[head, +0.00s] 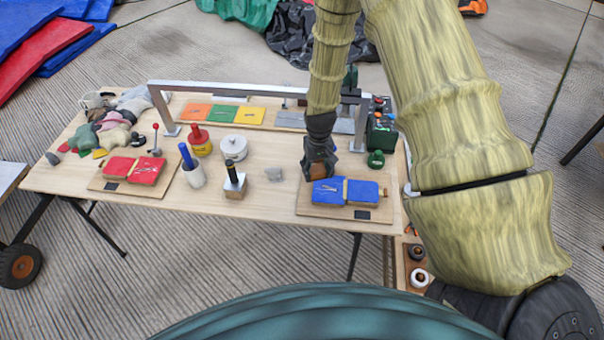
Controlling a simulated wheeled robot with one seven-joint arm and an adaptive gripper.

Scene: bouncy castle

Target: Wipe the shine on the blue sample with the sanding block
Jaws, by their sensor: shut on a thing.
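The blue sample (361,192) lies on a wooden board (318,209) at the right front of the table. It has two blue parts with a yellowish strip between them, and a pale marking on its left part. My gripper (319,172) is over the left back edge of the blue sample, pointing down. It is shut on a brown block, seemingly the sanding block (318,170). The block is partly hidden by the fingers, and I cannot tell whether it touches the sample.
A red sample (146,171) on its own board lies at the left. Between the samples stand a white cup (193,175), a red-lidded yellow tin (200,144), a white pot (234,147) and a black-handled block (235,184). A metal bar frame (240,86) crosses the back.

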